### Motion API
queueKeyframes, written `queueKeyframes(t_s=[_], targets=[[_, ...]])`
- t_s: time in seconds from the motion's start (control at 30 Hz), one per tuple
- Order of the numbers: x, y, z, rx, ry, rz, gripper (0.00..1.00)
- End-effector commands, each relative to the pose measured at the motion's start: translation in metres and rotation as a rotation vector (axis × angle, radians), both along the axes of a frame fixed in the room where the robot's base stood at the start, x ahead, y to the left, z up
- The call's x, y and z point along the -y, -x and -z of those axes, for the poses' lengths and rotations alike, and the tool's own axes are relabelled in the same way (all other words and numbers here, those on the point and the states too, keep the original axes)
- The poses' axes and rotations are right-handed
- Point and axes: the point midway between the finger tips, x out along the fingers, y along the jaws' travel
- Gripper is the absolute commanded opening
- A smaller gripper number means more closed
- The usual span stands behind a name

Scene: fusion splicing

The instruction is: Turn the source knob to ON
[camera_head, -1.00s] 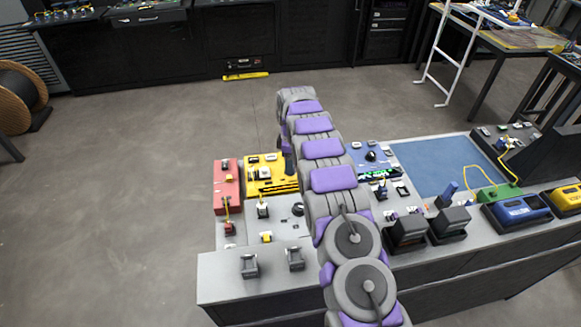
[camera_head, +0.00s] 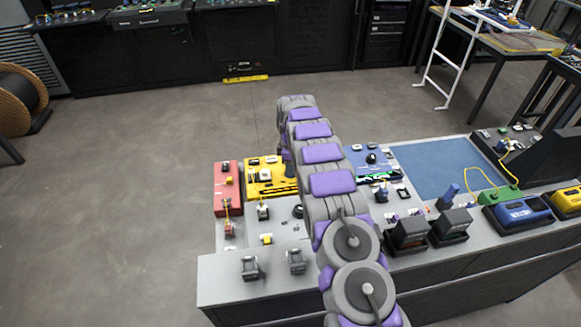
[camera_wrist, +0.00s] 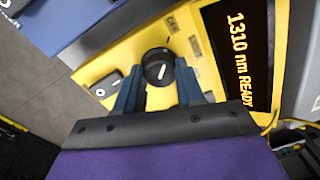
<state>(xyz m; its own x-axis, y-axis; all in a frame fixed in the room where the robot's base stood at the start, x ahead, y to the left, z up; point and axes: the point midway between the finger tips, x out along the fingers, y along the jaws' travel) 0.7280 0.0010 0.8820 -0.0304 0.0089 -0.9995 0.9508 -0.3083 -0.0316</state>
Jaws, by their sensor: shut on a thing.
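The source knob (camera_wrist: 158,60) is a round black knob with a short white pointer line, set on a yellow panel (camera_wrist: 128,60) in the wrist view. An OFF label (camera_wrist: 172,24) is printed beyond it. My gripper (camera_wrist: 159,74) has its two blue fingers on either side of the knob and is shut on it. The pointer tilts slightly; the setting it marks is unclear. A dark display (camera_wrist: 240,50) right of the knob reads "1310 nm READY" in orange. In the head view the yellow unit (camera_head: 270,188) lies beside my arm, which hides part of it.
In the head view a red unit (camera_head: 227,195) stands left of the yellow one. A blue mat (camera_head: 432,170) lies to the right, with two dark grey devices (camera_head: 410,233) in front of it. Open floor (camera_head: 130,180) lies left of the bench.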

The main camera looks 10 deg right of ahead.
Motion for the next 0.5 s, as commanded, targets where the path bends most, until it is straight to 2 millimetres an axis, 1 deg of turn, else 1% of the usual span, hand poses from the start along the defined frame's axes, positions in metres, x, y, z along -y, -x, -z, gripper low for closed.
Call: queueKeyframes(t_s=[0.03,0.1,0.13,0.37,0.5], targets=[[0.0001,-0.0006,-0.0004,0.002,0.000,0.000,0.15],[0.0002,-0.0008,-0.0005,0.002,0.000,0.000,0.09],[0.0002,-0.0008,-0.0005,0.003,0.000,0.000,0.07],[0.0001,-0.0010,-0.0015,0.003,0.001,0.021,0.07],[0.0001,-0.0009,-0.0028,0.002,0.000,0.073,0.07]])
